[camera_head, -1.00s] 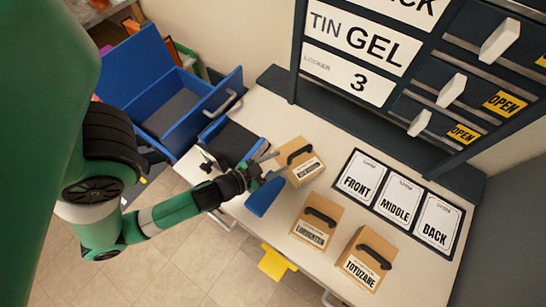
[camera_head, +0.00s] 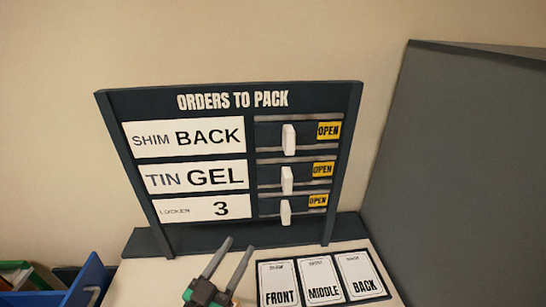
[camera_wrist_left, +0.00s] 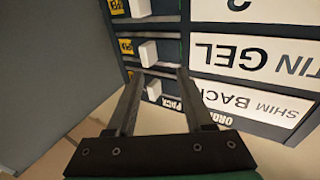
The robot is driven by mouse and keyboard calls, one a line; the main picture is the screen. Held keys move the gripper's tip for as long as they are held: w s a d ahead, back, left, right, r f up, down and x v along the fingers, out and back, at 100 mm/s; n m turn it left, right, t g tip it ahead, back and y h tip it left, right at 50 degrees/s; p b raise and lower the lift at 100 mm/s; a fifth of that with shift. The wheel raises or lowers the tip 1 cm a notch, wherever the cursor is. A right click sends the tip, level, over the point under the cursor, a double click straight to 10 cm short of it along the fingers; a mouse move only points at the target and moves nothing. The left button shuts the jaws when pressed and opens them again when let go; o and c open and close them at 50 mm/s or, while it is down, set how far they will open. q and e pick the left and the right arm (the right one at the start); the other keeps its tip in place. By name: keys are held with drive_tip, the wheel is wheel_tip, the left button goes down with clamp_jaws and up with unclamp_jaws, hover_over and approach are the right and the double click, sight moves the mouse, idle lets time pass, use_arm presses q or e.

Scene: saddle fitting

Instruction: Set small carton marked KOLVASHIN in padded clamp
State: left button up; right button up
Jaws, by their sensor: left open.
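My left gripper (camera_head: 238,248) is at the bottom of the head view, fingers apart, pointing up toward the order board. It holds nothing. In the left wrist view its two fingers (camera_wrist_left: 158,76) are open with only the board behind them. The carton marked KOLVASHIN and the padded clamp are not in either view now. My right gripper is not in view.
The dark order board (camera_head: 230,237) reads SHIM BACK, TIN GEL, LOCKER 3, with white sliders (camera_head: 288,180) beside OPEN tags. FRONT, MIDDLE and BACK cards (camera_head: 323,283) lie at its foot. A blue bin (camera_head: 88,283) shows at lower left. A grey panel (camera_head: 450,190) stands right.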

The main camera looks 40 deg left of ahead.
use_arm(q)
drive_tip(key=w+d+r+m+t+h, duration=0.1)
drive_tip(key=w+d+r+t, duration=0.15)
drive_tip(key=r, duration=0.65)
drive_tip(key=w+d+r+t+h, duration=0.1)
drive_tip(key=w+d+r+t, duration=0.15)
drive_tip(key=r, duration=0.65)
drive_tip(key=s+d+r+m+t+h, duration=0.1)
drive_tip(key=s+d+r+h, duration=0.1)
drive_tip(key=r, duration=0.5)
drive_tip(key=s+d+r+m+t+h, duration=0.1)
drive_tip(key=s+d+r+t+h, duration=0.1)
drive_tip(key=r, duration=0.4)
drive_tip(key=s+d+r+m+t+h, duration=0.1)
drive_tip(key=s+d+r+h, duration=0.1)
drive_tip(key=r, duration=0.5)
drive_tip(key=shift+d+r, duration=0.35)
drive_tip(key=shift+d, duration=0.5)
drive_tip(key=shift+o, duration=0.4)
